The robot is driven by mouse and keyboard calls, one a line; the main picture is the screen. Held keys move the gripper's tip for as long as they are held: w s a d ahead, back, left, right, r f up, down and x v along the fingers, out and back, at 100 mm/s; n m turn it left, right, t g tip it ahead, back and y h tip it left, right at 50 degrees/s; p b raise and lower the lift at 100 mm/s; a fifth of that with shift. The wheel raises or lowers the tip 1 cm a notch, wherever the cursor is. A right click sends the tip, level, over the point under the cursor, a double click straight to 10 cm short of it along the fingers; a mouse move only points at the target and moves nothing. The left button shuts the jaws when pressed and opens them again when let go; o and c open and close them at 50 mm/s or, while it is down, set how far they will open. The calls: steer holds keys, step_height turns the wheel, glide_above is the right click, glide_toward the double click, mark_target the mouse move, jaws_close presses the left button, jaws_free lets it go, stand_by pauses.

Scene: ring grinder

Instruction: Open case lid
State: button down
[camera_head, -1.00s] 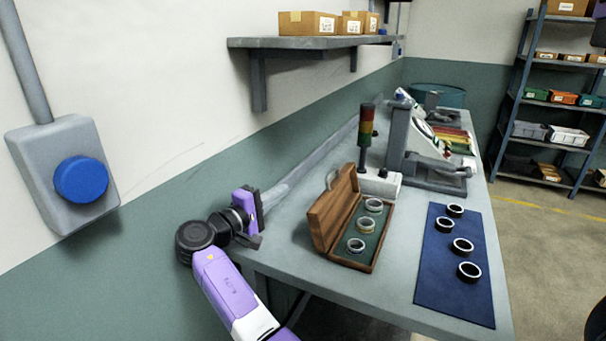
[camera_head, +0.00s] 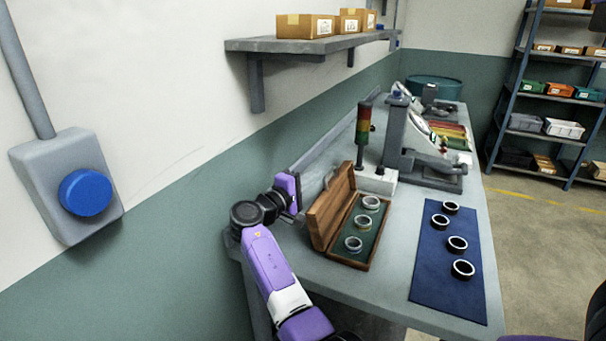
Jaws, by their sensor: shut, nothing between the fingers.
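The wooden case (camera_head: 352,262) stands on the grey workbench with its lid (camera_head: 330,207) up, leaning toward the wall side. A metal handle shows at the lid's top. Inside, on a green lining, sit silver rings, one near the front (camera_head: 353,244) and others farther back (camera_head: 369,205). My gripper (camera_head: 299,205) is shut and empty, just left of the raised lid, with a small gap seeming to lie between them. The purple gripper body hides its fingers in part, and the lid hides its own outer face in part.
A blue mat (camera_head: 437,285) with several dark rings lies right of the case. Behind the case stand a signal light (camera_head: 363,125) and a grinding machine (camera_head: 400,135). A wall shelf (camera_head: 310,44) with boxes hangs above. Bare bench lies in front of the case.

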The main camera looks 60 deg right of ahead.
mark_target(329, 190)
steer(key=shift+s, duration=0.25)
steer(key=s+m, duration=0.1)
steer(key=s+r+m, duration=0.1)
steer(key=s, duration=0.1)
steer(key=s+m, duration=0.1)
steer(key=shift+s+d+r+y, duration=0.2)
steer(key=shift+r+y, duration=0.15)
steer(key=shift+y, duration=0.05)
steer(key=shift+s+r+m+t, duration=0.15)
steer(key=shift+s+m+t, duration=0.15)
steer(key=shift+s+m, duration=0.3)
